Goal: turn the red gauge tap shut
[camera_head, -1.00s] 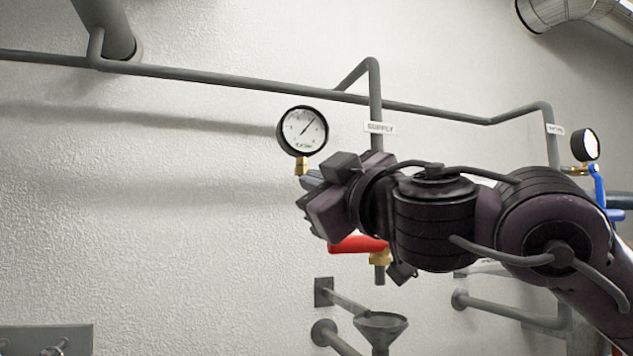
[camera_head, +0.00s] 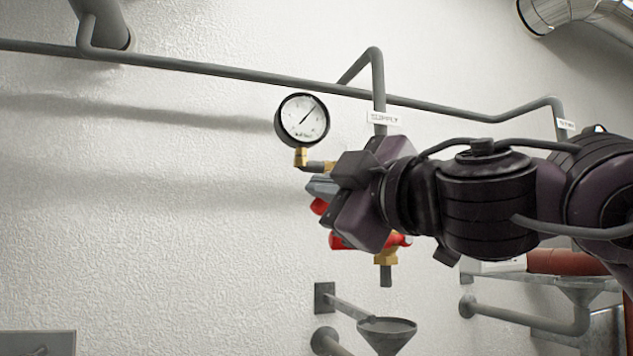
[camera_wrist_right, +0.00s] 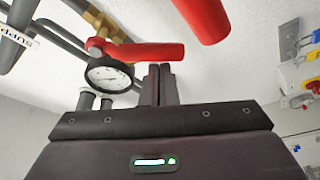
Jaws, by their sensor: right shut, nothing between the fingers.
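The round white pressure gauge (camera_head: 302,121) stands on a brass elbow left of the supply pipe. Its red tap lever (camera_wrist_right: 150,53) lies beside the gauge (camera_wrist_right: 110,75) in the right wrist view, extending from a brass fitting. In the head view a red tip (camera_head: 318,206) shows just below my right gripper (camera_head: 320,187), which hides most of that area. My right gripper's fingers (camera_wrist_right: 160,72) are shut and empty, their tips close to the red lever; I cannot tell whether they touch. My left gripper is out of view.
A second red lever (camera_head: 345,242) on a brass valve is below my gripper; a red handle (camera_wrist_right: 205,15) looms near the wrist camera. A grey funnel (camera_head: 387,325) stands lower down. The wall left of the gauge is clear.

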